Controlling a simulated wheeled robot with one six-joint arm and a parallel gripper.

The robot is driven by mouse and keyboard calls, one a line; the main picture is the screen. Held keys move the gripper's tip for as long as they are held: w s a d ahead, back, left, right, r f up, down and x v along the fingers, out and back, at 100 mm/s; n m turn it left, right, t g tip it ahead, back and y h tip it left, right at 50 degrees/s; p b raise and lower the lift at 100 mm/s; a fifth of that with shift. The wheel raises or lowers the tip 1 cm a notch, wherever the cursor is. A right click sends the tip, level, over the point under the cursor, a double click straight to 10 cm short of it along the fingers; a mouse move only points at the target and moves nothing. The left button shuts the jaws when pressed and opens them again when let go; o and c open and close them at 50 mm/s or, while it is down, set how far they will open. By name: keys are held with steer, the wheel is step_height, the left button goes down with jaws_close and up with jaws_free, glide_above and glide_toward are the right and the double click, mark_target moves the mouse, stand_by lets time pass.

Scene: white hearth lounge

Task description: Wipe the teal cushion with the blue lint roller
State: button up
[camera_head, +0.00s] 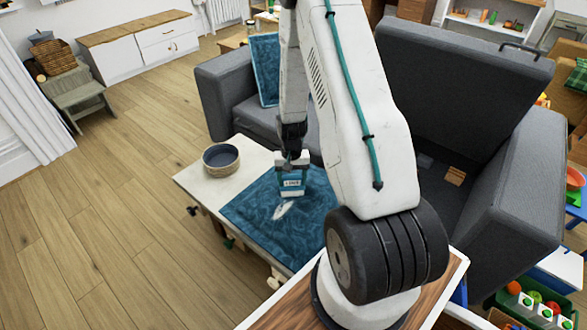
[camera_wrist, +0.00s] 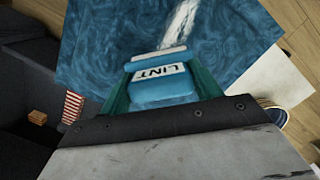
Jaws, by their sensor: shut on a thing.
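The teal cushion (camera_head: 255,222) lies flat on a low white table, with a pale whitish streak (camera_head: 284,209) on its upper face. It also fills the top of the wrist view (camera_wrist: 100,45), where the streak (camera_wrist: 181,22) runs away from the roller. My gripper (camera_head: 292,174) points down over the cushion and is shut on the blue lint roller (camera_wrist: 160,88), which sits between its teal fingers with a LINT label showing. The roller is at the near end of the streak in the wrist view. Whether it touches the cushion cannot be told.
A dark-lined bowl (camera_head: 221,158) stands on the white table (camera_head: 199,184) left of the cushion. A grey sofa (camera_head: 455,85) stands behind, with a second teal cushion (camera_head: 265,68) on it. My arm hides part of the sofa and the table's right side. Wooden floor is open at left.

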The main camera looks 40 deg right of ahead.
steer(key=shift+r, duration=2.45)
steer(key=shift+f, duration=0.15)
